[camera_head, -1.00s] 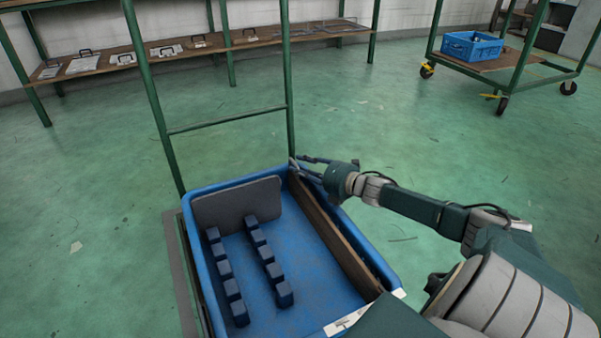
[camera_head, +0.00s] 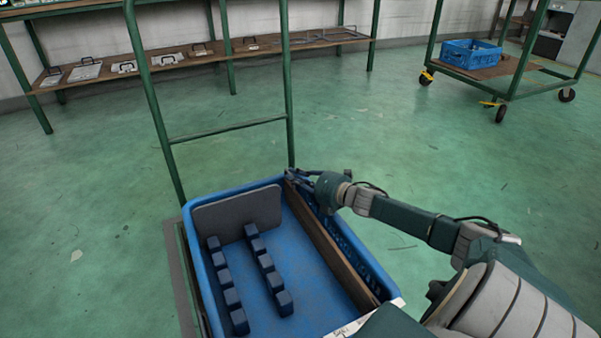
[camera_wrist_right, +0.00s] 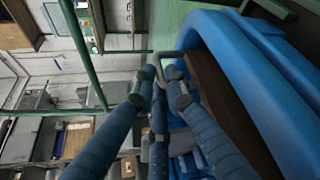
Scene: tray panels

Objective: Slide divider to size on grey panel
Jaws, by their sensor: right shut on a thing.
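The brown divider (camera_head: 330,245) stands on edge along the right side of the blue tray (camera_head: 205,285), apart from the right wall; in the right wrist view its brown face (camera_wrist_right: 225,110) shows beside the fingers. My right gripper (camera_head: 290,176) is at the tray's far right corner, shut on the divider's far end; its fingertips also show in the right wrist view (camera_wrist_right: 160,84). The contact itself is partly hidden by the fingers. The grey panel (camera_head: 236,214) stands upright across the tray's far end, left of the gripper. My left gripper is not in view.
Two rows of dark blue blocks (camera_head: 268,265) (camera_head: 228,280) stand on the tray floor left of the divider, with bare floor between. Green posts (camera_head: 287,90) rise behind the tray. A cart with a blue crate (camera_head: 471,53) stands far right.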

